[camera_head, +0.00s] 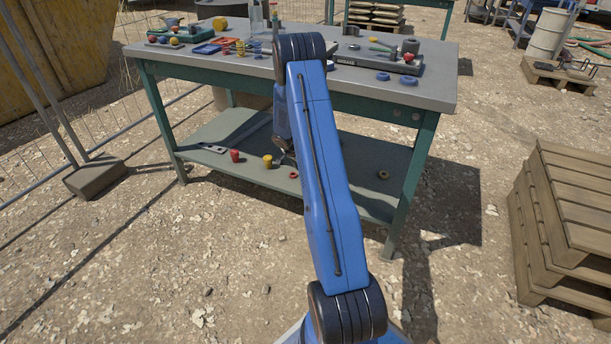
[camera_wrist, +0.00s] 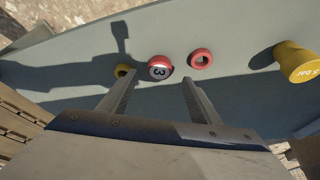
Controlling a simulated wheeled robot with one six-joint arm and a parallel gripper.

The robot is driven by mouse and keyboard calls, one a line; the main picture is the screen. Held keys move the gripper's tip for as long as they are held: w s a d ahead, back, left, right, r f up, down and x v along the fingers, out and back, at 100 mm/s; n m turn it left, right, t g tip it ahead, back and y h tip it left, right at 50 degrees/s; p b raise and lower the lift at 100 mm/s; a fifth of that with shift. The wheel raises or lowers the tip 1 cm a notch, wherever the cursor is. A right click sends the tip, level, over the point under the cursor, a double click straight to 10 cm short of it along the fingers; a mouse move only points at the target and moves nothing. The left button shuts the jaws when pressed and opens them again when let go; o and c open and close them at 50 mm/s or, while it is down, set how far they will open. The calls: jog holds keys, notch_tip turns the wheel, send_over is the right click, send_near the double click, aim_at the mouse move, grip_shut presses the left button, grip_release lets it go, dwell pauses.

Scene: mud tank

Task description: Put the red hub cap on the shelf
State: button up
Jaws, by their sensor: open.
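My gripper (camera_wrist: 158,82) is open and empty, pointing at a grey-green surface that looks like the bench's lower shelf (camera_head: 222,129). A red round piece (camera_wrist: 159,73) with a pale face and a dark mark like a 3 lies just beyond and between the fingertips. A red ring-like piece (camera_wrist: 201,59) with a hole lies to its right. I cannot tell which one is the red hub cap. In the head view, a small red piece (camera_head: 293,175) sits on the lower shelf near my wrist; my arm hides the shelf's middle.
A red cup (camera_head: 235,155) is on the lower shelf. The cluttered bench top (camera_head: 435,88) overhangs it. Pallets (camera_head: 570,220) stand at right.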

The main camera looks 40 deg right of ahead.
jog(key=v, duration=1.2)
jog(key=s+a+r+n+t, duration=0.15)
jog(key=s+a+r, duration=0.25)
jog(key=a+r, duration=0.4)
jog(key=s+a+r+n, duration=0.3)
jog(key=s+a+r, duration=0.2)
jog(key=a+r, duration=0.3)
jog(key=s+a+r+n+t, duration=0.1)
jog(key=s+a+r+n, duration=0.25)
jog(key=a+r, duration=0.45)
jog(key=s+a+r+n+y, duration=0.1)
jog(key=s+a+r+n, duration=0.1)
jog(key=s+a, duration=0.3)
jog(key=s+a+r+n+t+y, duration=0.1)
jog(key=s+a+n, duration=0.3)
jog(key=s, duration=1)
jog(key=s+a+r+n+t+y, duration=0.1)
jog(key=s+a+r+n, duration=0.3)
jog(key=s+a, duration=0.4)
jog(key=shift+s+y, duration=0.7)
jog(key=shift+s, duration=0.1)
jog(key=shift+r, duration=0.1)
